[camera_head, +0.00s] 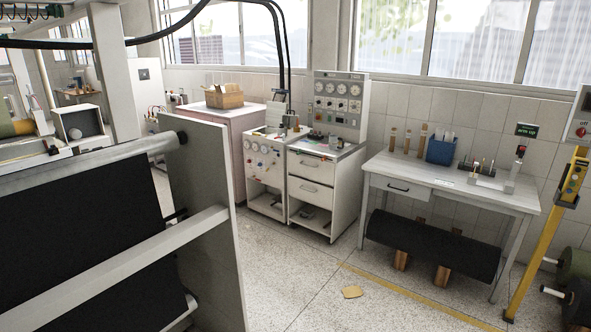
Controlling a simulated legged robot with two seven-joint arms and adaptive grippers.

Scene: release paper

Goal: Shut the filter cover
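I cannot make out a filter or a filter cover for certain in the head view. A machine (203,195) with a grey side plate, pale rollers and a black sheet fills the left foreground. Behind it at the left is a small box-like unit (82,122) with a rounded grey part inside; I cannot tell whether it has a cover. A white control cabinet (338,105) with several dials stands by the back wall. Neither of my grippers shows in this view.
A white table (455,188) stands at the right, with a blue holder (440,151) on it and a black roll (430,246) on wooden blocks beneath. A yellow post (540,235) stands at the far right. The floor (300,270) in the middle is mostly clear, with a small tan scrap (352,292).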

